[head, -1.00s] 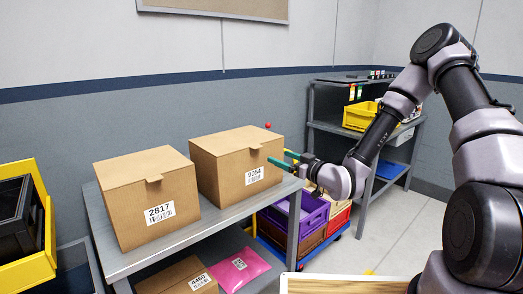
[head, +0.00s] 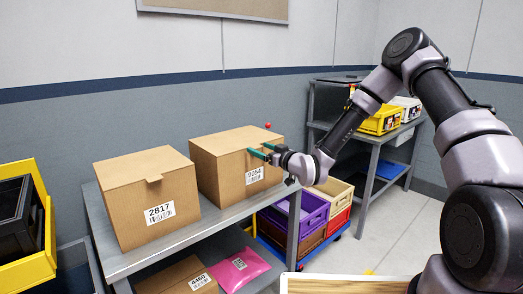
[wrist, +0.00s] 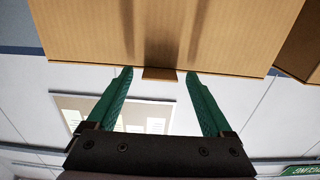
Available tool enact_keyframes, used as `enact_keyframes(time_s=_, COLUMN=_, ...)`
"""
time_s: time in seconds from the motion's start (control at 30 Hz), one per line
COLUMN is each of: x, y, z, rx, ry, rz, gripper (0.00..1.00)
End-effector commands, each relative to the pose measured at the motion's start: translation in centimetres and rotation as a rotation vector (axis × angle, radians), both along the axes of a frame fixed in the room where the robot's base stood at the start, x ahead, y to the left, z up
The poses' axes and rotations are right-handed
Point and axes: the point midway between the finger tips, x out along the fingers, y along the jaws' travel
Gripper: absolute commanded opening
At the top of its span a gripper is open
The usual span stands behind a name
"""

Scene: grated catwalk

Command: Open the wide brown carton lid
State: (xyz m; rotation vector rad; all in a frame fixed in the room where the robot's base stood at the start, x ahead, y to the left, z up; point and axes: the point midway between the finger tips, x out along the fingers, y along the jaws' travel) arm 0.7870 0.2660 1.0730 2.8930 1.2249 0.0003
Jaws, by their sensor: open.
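Two brown cartons with shut lids stand side by side on the grey bench. The right carton (head: 220,180), labelled 9054, has my gripper at its front face. My gripper (head: 262,152) is open, its green fingers at the height of the lid's front edge. In the wrist view my fingertips (wrist: 160,75) lie on either side of the small lid tab (wrist: 160,73), with gaps between; contact with the carton cannot be told. In the head view the fingers hide the tab. The left carton (head: 125,200), labelled 2817, shows its own front tab (head: 154,179).
The grey bench (head: 232,213) has a lower shelf with a carton (head: 180,278) and a pink parcel (head: 248,267). Purple (head: 308,210) and red crates stand right of it. A shelf with yellow bins (head: 380,122) stands behind my arm. A yellow rack (head: 40,265) is at left.

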Motion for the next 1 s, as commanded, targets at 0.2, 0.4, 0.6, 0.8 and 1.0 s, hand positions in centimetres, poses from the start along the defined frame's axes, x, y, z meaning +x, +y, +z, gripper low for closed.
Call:
enact_keyframes(time_s=0.2, x=0.0, y=0.0, z=0.0, rx=0.000, ry=0.000, rz=0.000, gripper=0.51)
enact_keyframes(time_s=0.4, x=0.0, y=0.0, z=0.0, rx=0.000, ry=0.000, rz=0.000, gripper=0.00)
enact_keyframes(time_s=0.6, x=0.0, y=0.0, z=0.1, rx=-0.003, ry=0.003, rz=0.000, gripper=0.00)
enact_keyframes(time_s=0.8, x=0.0, y=0.0, z=1.3, rx=-0.031, ry=0.026, rz=0.000, gripper=0.00)
enact_keyframes(time_s=1.0, x=0.2, y=0.1, z=4.0, rx=-0.099, ry=0.088, rz=-0.001, gripper=0.00)
